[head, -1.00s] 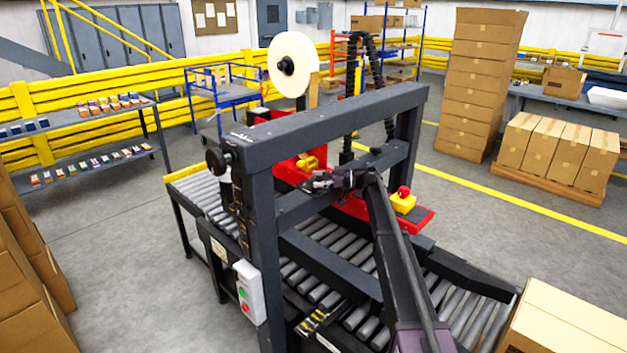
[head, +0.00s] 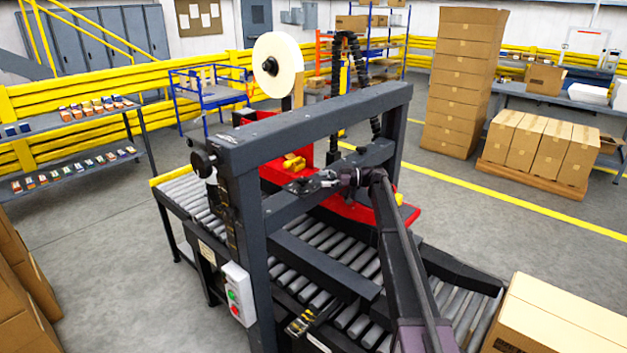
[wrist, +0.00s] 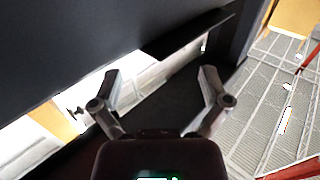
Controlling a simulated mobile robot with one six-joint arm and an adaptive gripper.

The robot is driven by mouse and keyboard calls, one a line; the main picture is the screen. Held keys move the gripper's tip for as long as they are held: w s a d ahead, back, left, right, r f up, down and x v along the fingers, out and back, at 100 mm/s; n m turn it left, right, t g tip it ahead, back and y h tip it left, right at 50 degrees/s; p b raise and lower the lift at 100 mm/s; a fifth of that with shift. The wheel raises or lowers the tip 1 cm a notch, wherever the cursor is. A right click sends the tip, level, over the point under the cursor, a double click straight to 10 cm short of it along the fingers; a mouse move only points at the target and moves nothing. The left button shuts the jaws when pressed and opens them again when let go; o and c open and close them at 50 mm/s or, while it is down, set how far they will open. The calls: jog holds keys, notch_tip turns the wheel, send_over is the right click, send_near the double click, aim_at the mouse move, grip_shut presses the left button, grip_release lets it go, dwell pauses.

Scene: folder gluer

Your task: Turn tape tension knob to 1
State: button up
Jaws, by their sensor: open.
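The dark grey carton-sealing machine (head: 320,125) stands mid-frame in the head view, with a white tape roll (head: 277,65) above its top beam. A black round knob (head: 203,158) sticks out at the left end of this beam. I cannot tell whether it is the tape tension knob, and no number or scale is readable. My gripper (head: 305,187) is inside the machine's frame, below the beam and right of the knob, apart from it. In the wrist view my gripper (wrist: 160,80) is open and empty, facing a dark panel (wrist: 110,40).
A control box (head: 237,293) with green and red buttons hangs on the near post. A red carriage (head: 345,211) and roller conveyor (head: 188,197) lie below the beam. A carton (head: 560,315) is at front right. Open floor (head: 105,235) lies left of the machine.

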jog(key=shift+d, duration=0.65)
